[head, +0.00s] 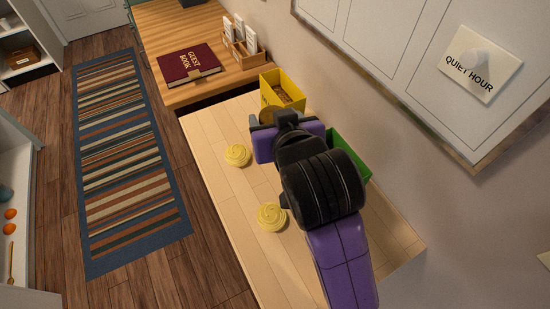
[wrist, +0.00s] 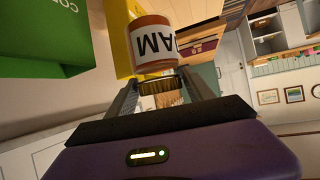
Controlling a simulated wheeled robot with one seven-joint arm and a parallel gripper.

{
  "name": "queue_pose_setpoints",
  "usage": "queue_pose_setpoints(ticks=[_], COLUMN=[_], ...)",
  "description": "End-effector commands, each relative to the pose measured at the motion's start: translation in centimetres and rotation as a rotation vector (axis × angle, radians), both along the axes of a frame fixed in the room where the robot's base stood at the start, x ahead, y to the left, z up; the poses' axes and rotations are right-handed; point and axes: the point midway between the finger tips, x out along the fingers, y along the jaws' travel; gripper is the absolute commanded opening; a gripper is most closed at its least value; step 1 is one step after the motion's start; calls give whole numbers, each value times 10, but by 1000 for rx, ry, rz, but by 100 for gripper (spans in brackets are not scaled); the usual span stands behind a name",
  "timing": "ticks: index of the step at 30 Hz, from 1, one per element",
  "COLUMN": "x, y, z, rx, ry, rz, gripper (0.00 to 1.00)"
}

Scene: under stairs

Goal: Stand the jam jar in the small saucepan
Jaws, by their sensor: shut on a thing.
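The jam jar shows in the wrist view (wrist: 152,42), with an orange and white label whose letters read upside down there. My gripper (wrist: 160,88) is shut on the jar, with its fingers on either side of the golden lid end. In the head view my gripper (head: 268,120) is over the far part of the light wooden table, beside the yellow box. My wrist hides most of the jar there. I cannot make out the small saucepan in either view.
A yellow box (head: 270,90) with brown contents and a green box (head: 350,157) stand close to my gripper. Two yellow coiled balls (head: 237,155) (head: 271,217) lie on the light table (head: 205,150). A red guest book (head: 188,62) lies on the farther table. A striped rug (head: 125,160) covers the floor.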

Motion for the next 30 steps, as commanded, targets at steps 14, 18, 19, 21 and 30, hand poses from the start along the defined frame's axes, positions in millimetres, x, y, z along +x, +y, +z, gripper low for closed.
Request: queue_pose_setpoints(ticks=[14, 18, 19, 21, 30], x=[0, 1, 0, 0, 1], y=[0, 0, 0, 1, 0], z=[-89, -97, -101, -111, -136], rx=[0, 1, 1, -1, 1], ry=[-3, -5, -3, -1, -6], rz=[0, 1, 1, 2, 1], gripper=[0, 0, 0, 0, 0])
